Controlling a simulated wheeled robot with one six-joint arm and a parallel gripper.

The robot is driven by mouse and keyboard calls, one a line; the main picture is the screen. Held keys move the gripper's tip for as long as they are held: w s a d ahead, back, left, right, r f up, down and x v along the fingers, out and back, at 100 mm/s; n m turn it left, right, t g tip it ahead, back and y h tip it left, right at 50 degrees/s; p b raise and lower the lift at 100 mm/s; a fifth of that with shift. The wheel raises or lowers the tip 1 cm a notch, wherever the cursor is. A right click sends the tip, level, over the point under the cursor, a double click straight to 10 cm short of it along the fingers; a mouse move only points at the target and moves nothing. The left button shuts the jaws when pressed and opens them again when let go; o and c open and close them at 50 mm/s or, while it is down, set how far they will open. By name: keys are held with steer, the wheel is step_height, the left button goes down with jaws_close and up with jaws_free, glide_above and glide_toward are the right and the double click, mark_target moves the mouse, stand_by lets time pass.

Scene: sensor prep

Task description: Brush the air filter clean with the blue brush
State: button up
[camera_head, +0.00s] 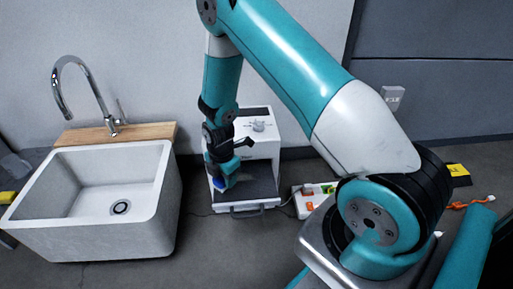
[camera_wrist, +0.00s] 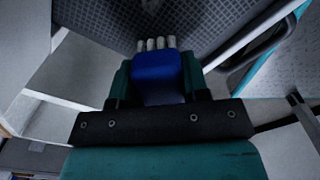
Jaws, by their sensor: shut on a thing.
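My gripper (camera_head: 221,174) is low at the left front of a white box-shaped machine (camera_head: 262,148). It is shut on the blue brush, whose blue body (camera_wrist: 158,78) sits between my two fingers in the wrist view. The brush's pale bristle tufts (camera_wrist: 157,44) point away from my gripper, toward a dark mesh surface (camera_wrist: 190,20), which looks like the air filter. In the head view this dark panel (camera_head: 262,188) lies in the machine's open lower front. I cannot tell whether the bristles touch it. Dirt on it is not clear.
A white sink (camera_head: 140,225) with a tall faucet stands at left. A power strip (camera_head: 311,198) lies right of the machine. A dark handle (camera_head: 247,211) sits at the machine's front edge. An orange cable (camera_head: 470,203) and a yellow-topped item (camera_head: 458,171) lie at far right.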

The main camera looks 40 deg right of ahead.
steer(key=shift+a+r+p, duration=0.2)
steer(key=shift+r+p, duration=0.15)
steer(key=shift+r, duration=0.15)
steer(key=shift+a+r+p, duration=0.15)
steer(key=shift+r+p, duration=0.2)
steer(key=shift+r, duration=0.15)
steer(key=shift+r+p, duration=1.8)
steer(key=shift+r, duration=0.15)
steer(key=shift+d, duration=0.1)
